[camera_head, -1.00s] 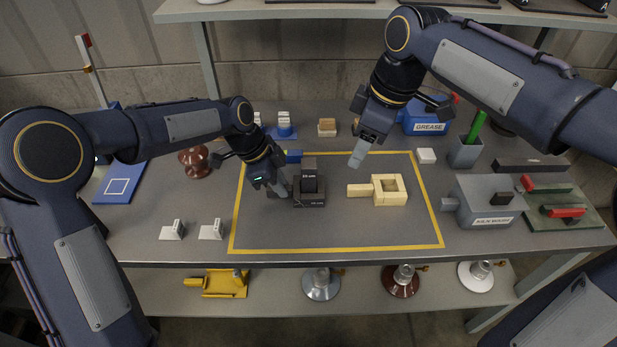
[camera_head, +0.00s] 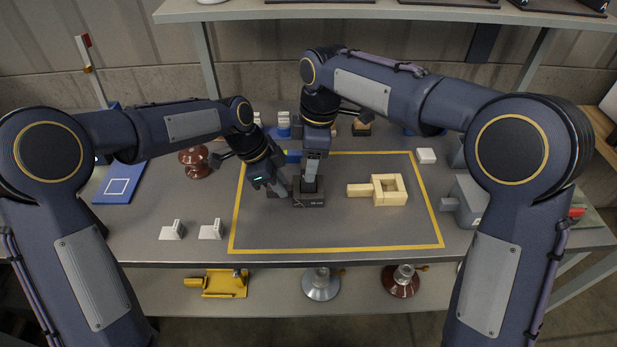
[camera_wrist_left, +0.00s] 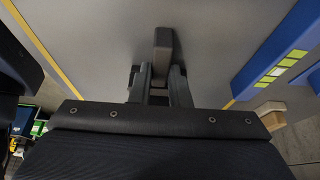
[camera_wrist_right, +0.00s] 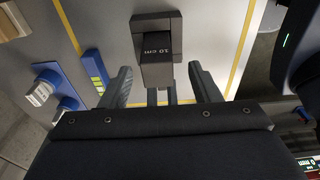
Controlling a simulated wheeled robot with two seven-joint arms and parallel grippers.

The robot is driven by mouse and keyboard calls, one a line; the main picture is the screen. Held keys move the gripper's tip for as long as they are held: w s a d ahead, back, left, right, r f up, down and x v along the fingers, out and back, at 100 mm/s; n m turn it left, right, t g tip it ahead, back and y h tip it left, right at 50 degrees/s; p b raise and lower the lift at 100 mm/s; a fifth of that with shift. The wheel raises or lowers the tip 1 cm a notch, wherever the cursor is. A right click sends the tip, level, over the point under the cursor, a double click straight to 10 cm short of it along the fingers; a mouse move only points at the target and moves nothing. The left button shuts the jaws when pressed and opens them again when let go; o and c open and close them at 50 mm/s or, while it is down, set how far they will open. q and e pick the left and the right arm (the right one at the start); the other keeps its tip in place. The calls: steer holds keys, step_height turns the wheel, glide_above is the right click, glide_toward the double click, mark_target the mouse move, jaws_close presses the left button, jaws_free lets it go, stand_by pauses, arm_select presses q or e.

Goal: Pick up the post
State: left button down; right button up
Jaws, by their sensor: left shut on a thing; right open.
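The post (camera_head: 319,183) is a dark upright block on a wider dark base (camera_head: 311,199), inside the yellow outline. My right gripper's finger partly hides it in the head view. In the right wrist view the dark block is marked "10 cm" (camera_wrist_right: 157,50). My right gripper (camera_head: 312,170) is open and points down above the post, which lies between its spread fingers in its wrist view. My left gripper (camera_head: 283,190) is shut on the base from the left side. A dark grey bar (camera_wrist_left: 163,50) shows between its fingers in the left wrist view.
A cream block frame with a handle (camera_head: 389,190) lies to the right in the outline. Two small white blocks (camera_head: 210,230) stand left of it. The front of the outlined area is clear.

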steer(key=f, duration=0.4)
steer(key=shift+w+a+f, duration=0.15)
steer(key=shift+a+f, duration=0.15)
steer(key=shift+f, duration=0.05)
steer(key=c, duration=1.2)
